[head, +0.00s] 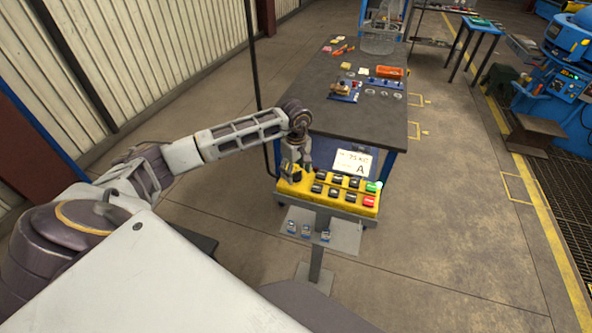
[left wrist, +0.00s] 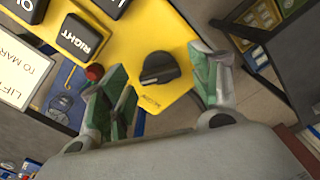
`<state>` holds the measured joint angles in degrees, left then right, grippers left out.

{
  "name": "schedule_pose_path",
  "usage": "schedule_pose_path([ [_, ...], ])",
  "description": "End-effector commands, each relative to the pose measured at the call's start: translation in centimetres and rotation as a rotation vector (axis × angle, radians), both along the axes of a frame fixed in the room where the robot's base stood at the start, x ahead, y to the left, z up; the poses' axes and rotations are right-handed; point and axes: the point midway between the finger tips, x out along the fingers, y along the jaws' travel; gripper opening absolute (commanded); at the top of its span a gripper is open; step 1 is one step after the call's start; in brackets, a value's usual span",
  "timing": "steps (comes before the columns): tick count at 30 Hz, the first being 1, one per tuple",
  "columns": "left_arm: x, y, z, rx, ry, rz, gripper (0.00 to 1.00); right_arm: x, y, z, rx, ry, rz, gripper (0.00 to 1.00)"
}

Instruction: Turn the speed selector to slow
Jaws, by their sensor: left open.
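The speed selector is a round black knob (left wrist: 160,68) on the yellow control box (head: 328,193). In the left wrist view it sits between the spread fingers of my left gripper (left wrist: 168,92), with small lettering beside it on the yellow face. My left gripper (head: 294,170) is open over the left end of the box in the head view, where it partly hides the knob. I cannot tell whether the fingers touch the knob. My right gripper is out of view.
Black push buttons, a green one (head: 373,187) and a red one (head: 369,201) cover the rest of the box. A grey shelf (head: 343,236) is below, and a dark workbench (head: 355,100) stands beyond.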

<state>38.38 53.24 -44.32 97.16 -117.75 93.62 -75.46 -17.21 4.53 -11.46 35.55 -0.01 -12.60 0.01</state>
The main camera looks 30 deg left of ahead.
Motion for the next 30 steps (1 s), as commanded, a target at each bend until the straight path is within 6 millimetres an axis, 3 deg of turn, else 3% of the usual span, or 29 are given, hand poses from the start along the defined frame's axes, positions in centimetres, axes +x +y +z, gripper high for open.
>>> schedule_pose_path([
  [3, -0.01, 0.0, -0.01, 0.0, 0.0, 0.0, 0.6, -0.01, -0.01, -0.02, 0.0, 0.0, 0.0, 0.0],
  [13, 0.0, 0.02, 0.01, 0.0, 0.0, 0.0, 0.17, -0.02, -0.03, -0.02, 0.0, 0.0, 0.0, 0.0],
  [30, 0.02, 0.14, -0.07, 0.002, -0.001, 0.103, 0.17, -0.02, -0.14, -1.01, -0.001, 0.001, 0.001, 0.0],
])
